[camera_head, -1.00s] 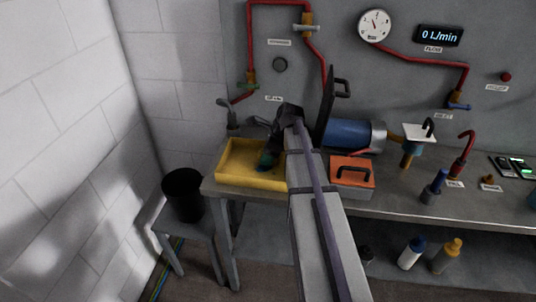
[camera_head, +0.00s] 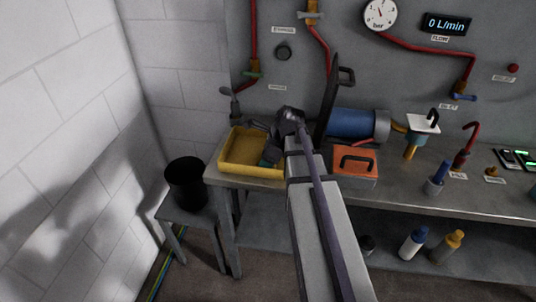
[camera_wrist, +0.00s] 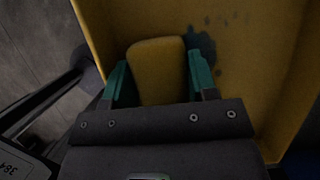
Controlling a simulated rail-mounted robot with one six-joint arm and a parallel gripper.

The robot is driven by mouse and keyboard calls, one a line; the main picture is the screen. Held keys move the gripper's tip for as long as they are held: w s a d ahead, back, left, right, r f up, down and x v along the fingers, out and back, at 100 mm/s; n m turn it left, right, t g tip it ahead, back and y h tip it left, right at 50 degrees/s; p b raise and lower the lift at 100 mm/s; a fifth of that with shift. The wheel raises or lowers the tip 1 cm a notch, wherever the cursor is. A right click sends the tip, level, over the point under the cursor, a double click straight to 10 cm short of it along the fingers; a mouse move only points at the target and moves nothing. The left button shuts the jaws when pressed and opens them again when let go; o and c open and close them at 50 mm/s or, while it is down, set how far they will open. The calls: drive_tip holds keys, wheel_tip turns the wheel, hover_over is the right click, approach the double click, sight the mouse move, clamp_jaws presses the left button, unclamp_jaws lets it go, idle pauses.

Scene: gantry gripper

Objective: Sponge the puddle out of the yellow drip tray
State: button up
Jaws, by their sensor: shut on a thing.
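The yellow drip tray (camera_head: 240,172) sits at the left end of the bench. In the wrist view its yellow floor (camera_wrist: 255,60) lies below my gripper. My gripper (camera_wrist: 156,78), with teal fingers, is shut on a yellow sponge (camera_wrist: 157,62). In the head view my gripper (camera_head: 270,155) is at the right part of the tray, partly covered by my arm. Dark wet patches of the puddle (camera_wrist: 202,44) show beside the right finger, with small dark spots near them. I cannot tell whether the sponge touches the tray floor.
A black bucket (camera_head: 186,186) stands on a low stand left of the bench. An orange box with a black handle (camera_head: 354,168) and a blue cylinder (camera_head: 352,124) are right of the tray. Red pipes and valves run along the wall behind.

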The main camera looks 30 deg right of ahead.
drive_tip(key=shift+w+a+f, duration=0.15)
drive_tip(key=shift+w+d, duration=0.25)
drive_tip(key=shift+w, duration=0.25)
drive_tip(key=shift+w+d+r, duration=0.1)
drive_tip(key=shift+w+d, duration=1.05)
drive_tip(key=shift+w, duration=0.2)
drive_tip(key=shift+w+d+r, duration=0.1)
drive_tip(key=shift+w+d, duration=1)
drive_tip(key=shift+w, duration=0.25)
drive_tip(key=shift+f, duration=0.1)
drive_tip(key=shift+s+a+f, duration=0.1)
drive_tip(key=shift+s+a, duration=0.6)
drive_tip(key=shift+s, duration=0.2)
drive_tip(key=shift+s+a, duration=0.65)
drive_tip(key=shift+s, duration=0.2)
drive_tip(key=shift+s+a, duration=1.25)
drive_tip(key=shift+s, duration=0.2)
drive_tip(key=shift+w, duration=0.1)
